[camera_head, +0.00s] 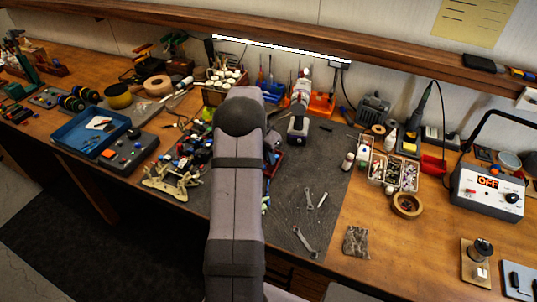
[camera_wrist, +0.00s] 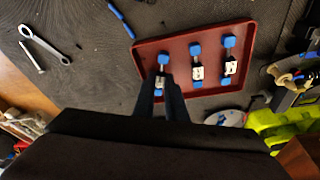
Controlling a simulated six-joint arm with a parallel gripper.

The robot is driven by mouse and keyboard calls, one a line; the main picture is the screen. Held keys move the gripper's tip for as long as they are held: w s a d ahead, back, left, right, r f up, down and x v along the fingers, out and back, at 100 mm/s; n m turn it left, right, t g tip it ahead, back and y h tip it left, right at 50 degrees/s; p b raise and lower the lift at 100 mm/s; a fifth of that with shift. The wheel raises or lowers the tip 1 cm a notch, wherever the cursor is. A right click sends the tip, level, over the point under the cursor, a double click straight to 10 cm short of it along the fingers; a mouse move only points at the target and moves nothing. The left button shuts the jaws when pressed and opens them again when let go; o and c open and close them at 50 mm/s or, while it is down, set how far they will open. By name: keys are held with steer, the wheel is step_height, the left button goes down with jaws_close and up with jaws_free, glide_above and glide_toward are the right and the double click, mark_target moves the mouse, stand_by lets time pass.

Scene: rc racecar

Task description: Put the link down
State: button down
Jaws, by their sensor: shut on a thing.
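In the wrist view, my gripper (camera_wrist: 165,90) is shut on a link (camera_wrist: 163,60), a small part with a blue end and a pale middle. The fingers cover part of this link. It is over the left part of a shallow red tray (camera_wrist: 180,48); I cannot tell whether it touches the tray floor. Two similar links, a middle one (camera_wrist: 196,72) and a right one (camera_wrist: 231,68), lie in the tray to the right of my gripper. In the head view, my arm hides the gripper and most of the tray.
Wrenches (camera_head: 304,240) lie on the dark mat (camera_head: 325,165), also seen left of the tray in the wrist view (camera_wrist: 45,38). A yellow-green object (camera_wrist: 285,132) is at the lower right there. Mixed small parts (camera_head: 195,148) crowd the bench left of my arm.

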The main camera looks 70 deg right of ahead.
steer(key=shift+f, duration=0.15)
steer(key=shift+f, duration=0.15)
steer(key=c, duration=2.1)
jaws_free()
steer(key=shift+r, duration=0.2)
steer(key=shift+r+b, duration=0.35)
steer(key=shift+r, duration=0.1)
steer(key=b+v, duration=0.3)
steer(key=v, duration=0.8)
steer(key=shift+a+r+b, duration=0.1)
steer(key=shift+a+b, duration=0.05)
steer(key=shift+b, duration=0.15)
